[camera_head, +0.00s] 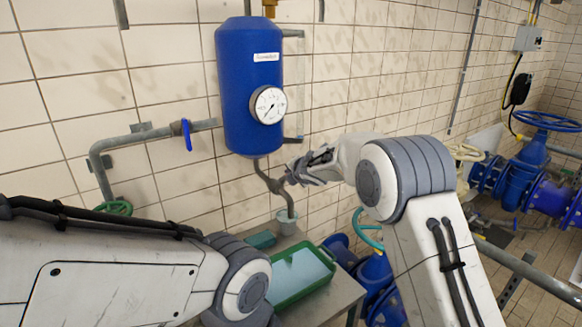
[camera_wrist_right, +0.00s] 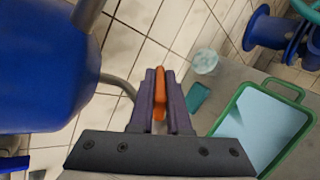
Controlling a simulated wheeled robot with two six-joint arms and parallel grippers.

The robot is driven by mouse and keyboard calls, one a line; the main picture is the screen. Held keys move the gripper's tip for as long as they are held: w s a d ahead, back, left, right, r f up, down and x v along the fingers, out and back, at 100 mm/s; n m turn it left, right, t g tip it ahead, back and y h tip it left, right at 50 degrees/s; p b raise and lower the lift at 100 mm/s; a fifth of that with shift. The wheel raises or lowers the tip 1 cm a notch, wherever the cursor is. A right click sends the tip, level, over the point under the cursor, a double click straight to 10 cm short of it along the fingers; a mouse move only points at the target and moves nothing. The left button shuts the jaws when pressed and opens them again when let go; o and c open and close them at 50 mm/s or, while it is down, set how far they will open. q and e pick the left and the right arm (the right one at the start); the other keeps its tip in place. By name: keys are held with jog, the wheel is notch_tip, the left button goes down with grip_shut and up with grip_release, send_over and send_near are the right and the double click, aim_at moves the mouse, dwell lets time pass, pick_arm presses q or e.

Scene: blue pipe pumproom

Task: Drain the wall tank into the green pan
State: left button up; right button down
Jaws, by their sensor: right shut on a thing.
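The blue wall tank (camera_head: 248,95) hangs on the tiled wall, with a round white gauge (camera_head: 268,104) on its front. A grey drain pipe (camera_head: 261,172) runs down from its underside and ends over a small pale cup (camera_head: 287,222). My right gripper (camera_head: 297,174) is beside this pipe, shut on an orange handle (camera_wrist_right: 159,92) seen between its fingers in the wrist view. The green pan (camera_head: 281,301) lies on the bench, to the right of the cup in the wrist view, with a pale blue inside. My left gripper is out of view.
A small teal block (camera_head: 262,240) lies on the grey bench (camera_head: 342,290) beside the pan. A wall pipe with a blue lever (camera_head: 187,134) is left of the tank. Blue pipework with a handwheel (camera_head: 546,121) stands at the right.

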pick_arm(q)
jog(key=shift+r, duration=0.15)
pick_arm(e)
jog(key=shift+f, duration=0.1)
jog(key=c, duration=0.9)
grip_release()
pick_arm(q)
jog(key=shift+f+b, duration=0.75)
pick_arm(e)
jog(key=shift+v, duration=5.3)
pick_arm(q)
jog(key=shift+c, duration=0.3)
